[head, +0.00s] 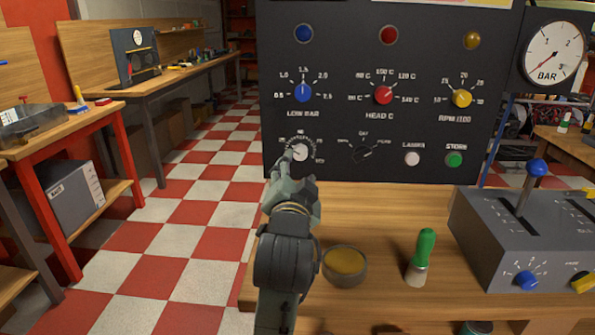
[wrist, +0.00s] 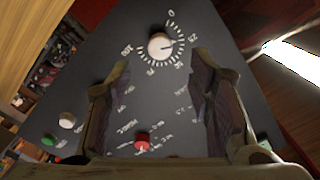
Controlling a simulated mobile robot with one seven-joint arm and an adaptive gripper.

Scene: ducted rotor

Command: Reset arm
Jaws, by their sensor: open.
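My gripper (head: 293,172) is raised in front of the lower left of the black control panel (head: 340,90). Its jaws are open, and the wrist view shows the two fingers (wrist: 163,90) apart with nothing between them. A white knob (head: 299,152) with a numbered dial is just behind the fingertips in the head view and partly covered. In the wrist view the same white knob (wrist: 160,46) lies beyond the fingertips, toward the top. I cannot tell the exact gap. My arm reaches up from the bottom of the head view.
On the wooden bench (head: 390,210) stand a round bowl (head: 344,265), a green-handled tool (head: 422,258) and a grey lever box (head: 520,240). The panel has blue (head: 303,92), red (head: 383,95) and yellow knobs (head: 462,98). Checkered floor (head: 170,240) lies open at left.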

